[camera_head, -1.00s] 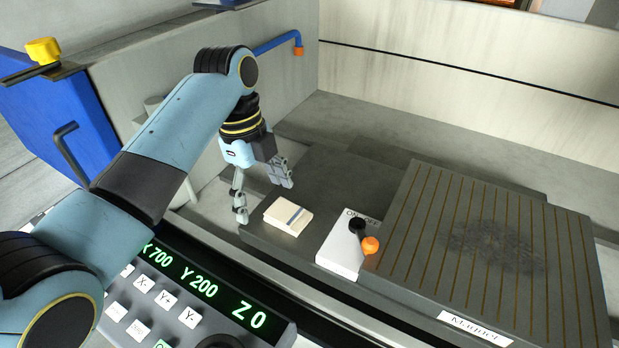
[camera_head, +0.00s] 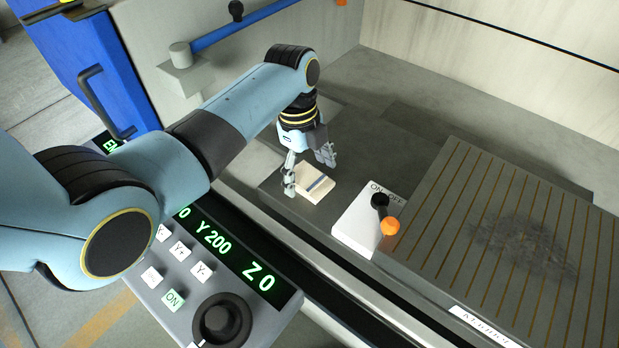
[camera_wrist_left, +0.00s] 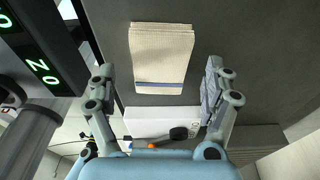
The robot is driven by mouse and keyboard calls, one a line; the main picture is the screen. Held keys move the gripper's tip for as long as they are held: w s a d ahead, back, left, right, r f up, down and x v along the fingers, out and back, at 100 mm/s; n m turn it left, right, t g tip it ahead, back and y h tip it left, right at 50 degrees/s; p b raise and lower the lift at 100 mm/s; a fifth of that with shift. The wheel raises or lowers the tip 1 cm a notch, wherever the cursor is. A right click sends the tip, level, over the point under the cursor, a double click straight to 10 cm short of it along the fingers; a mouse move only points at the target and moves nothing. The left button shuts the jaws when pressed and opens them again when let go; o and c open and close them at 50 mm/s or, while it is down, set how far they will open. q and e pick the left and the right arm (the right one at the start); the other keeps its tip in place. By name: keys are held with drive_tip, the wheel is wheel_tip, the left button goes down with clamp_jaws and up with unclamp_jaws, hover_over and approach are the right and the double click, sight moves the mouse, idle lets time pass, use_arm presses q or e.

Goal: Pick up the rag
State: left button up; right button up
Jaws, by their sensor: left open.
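The rag (camera_head: 317,187) is a small folded cream cloth with a blue stripe. It lies flat on the dark grey machine bed, left of the white switch block. In the left wrist view the rag (camera_wrist_left: 160,58) shows ahead of the fingers, roughly centred between them. My left gripper (camera_head: 310,173) is open and empty, just above and beside the rag; its fingers also show in the left wrist view (camera_wrist_left: 158,90), spread to both sides. I cannot tell the exact height over the rag. My right gripper is in neither view.
A white ON/OFF switch block (camera_head: 358,222) with a black and orange lever stands right of the rag. A grooved magnet plate (camera_head: 500,250) is further right. A control panel (camera_head: 225,270) with green readouts is in front. A blue door (camera_head: 85,75) is at left.

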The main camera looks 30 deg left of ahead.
use_arm(q)
drive_tip(key=shift+d+f, duration=0.1)
drive_tip(key=shift+f, duration=0.6)
drive_tip(key=c, duration=1.2)
drive_tip(key=shift+o, duration=0.2)
drive_tip(key=shift+r, duration=0.15)
